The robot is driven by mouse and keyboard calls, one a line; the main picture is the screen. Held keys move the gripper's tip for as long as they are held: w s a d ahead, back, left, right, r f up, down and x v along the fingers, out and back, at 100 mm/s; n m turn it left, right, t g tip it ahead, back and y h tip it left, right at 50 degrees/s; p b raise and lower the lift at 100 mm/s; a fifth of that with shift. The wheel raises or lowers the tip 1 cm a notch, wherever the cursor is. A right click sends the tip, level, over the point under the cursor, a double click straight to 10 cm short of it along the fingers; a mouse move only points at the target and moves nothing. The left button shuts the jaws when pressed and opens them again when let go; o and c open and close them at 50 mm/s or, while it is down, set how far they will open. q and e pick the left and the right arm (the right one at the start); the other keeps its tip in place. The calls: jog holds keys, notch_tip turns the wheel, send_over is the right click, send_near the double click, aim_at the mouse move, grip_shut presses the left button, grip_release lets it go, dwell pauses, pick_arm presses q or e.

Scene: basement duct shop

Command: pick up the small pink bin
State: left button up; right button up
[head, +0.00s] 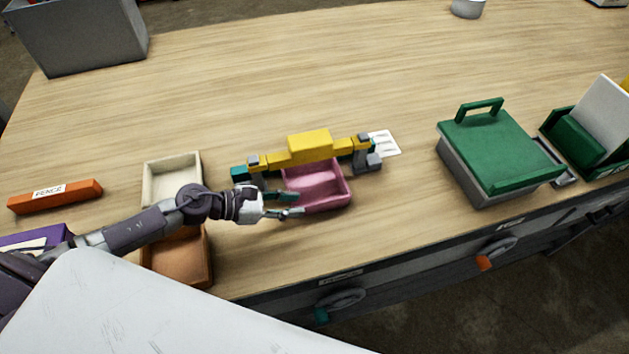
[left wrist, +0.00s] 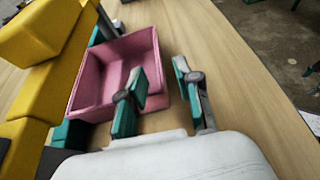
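The small pink bin (head: 322,190) sits on the wooden table, just in front of a yellow block structure that hides part of its back. It looks empty. In the left wrist view the pink bin (left wrist: 100,75) fills the upper left. My left gripper (head: 293,204) is at the bin's left front side. In the left wrist view the left gripper (left wrist: 157,90) has its two teal-padded fingers apart, with nothing visible clamped between them. One finger overlaps the bin's near wall in that view; I cannot tell if it touches. My right gripper is not in view.
The yellow block structure (head: 311,147) spans behind the bin on grey and teal supports. A cream bin (head: 172,159) and an orange-brown bin (head: 180,262) lie left, near my left arm. A green-lidded box (head: 497,150) stands right.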

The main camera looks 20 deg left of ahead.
aim_at(322, 202)
pick_arm(q)
jog(key=x, duration=0.2)
jog(key=shift+w+d, duration=0.25)
jog(key=shift+w, duration=0.1)
jog(key=shift+w+d+f, duration=0.2)
jog(key=shift+w+d+f+p, duration=0.1)
jog(key=shift+w+d+p, duration=0.3)
jog(key=shift+d+p, duration=0.3)
jog(key=p+x, duration=0.1)
jog(key=x, duration=0.2)
jog(key=shift+w+f, duration=0.1)
jog(key=shift+f, duration=0.15)
jog(key=shift+w+d+f, duration=0.1)
grip_shut()
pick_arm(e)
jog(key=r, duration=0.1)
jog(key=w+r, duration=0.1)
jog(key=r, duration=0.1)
